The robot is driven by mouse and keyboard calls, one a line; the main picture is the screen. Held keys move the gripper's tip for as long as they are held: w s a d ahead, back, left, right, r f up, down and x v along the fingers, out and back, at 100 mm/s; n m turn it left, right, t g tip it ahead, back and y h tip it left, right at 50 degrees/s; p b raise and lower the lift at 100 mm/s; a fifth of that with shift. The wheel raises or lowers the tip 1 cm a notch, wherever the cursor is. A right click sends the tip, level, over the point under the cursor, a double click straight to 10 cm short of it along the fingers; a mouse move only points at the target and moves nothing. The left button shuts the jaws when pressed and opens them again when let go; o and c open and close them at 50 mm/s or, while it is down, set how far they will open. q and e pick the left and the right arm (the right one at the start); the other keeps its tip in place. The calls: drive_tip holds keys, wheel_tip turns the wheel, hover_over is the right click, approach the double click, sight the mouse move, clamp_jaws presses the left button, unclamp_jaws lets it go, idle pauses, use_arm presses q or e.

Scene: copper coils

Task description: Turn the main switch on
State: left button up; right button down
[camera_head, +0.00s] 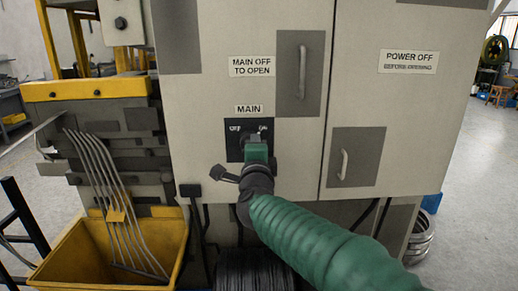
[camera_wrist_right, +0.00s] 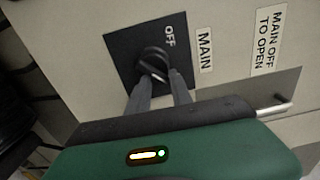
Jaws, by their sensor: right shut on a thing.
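The main switch is a black rotary knob (camera_wrist_right: 153,64) on a black square plate (camera_head: 235,132) under the "MAIN" label (camera_head: 249,109) on the grey cabinet. The plate carries "OFF" at its left and lettering at its right in the head view. My right gripper (camera_head: 254,143) reaches the plate from below and hides most of the knob there. In the right wrist view my right gripper (camera_wrist_right: 162,76) has its two fingers on either side of the knob, shut on it. The knob looks tilted in that view; which setting it points to is not clear. My left gripper is not in view.
The grey cabinet (camera_head: 205,95) has door handles at the upper (camera_head: 302,72) and lower right (camera_head: 343,164). A yellow bin (camera_head: 180,240) with bent rods stands at the lower left. Copper-coloured or grey coils (camera_head: 420,235) lie at the right. Open floor (camera_head: 485,170) shows at the far right.

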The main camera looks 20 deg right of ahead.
drive_tip(key=shift+w+a+r, duration=0.1)
drive_tip(key=shift+w+r, duration=0.05)
drive_tip(key=shift+r, duration=0.15)
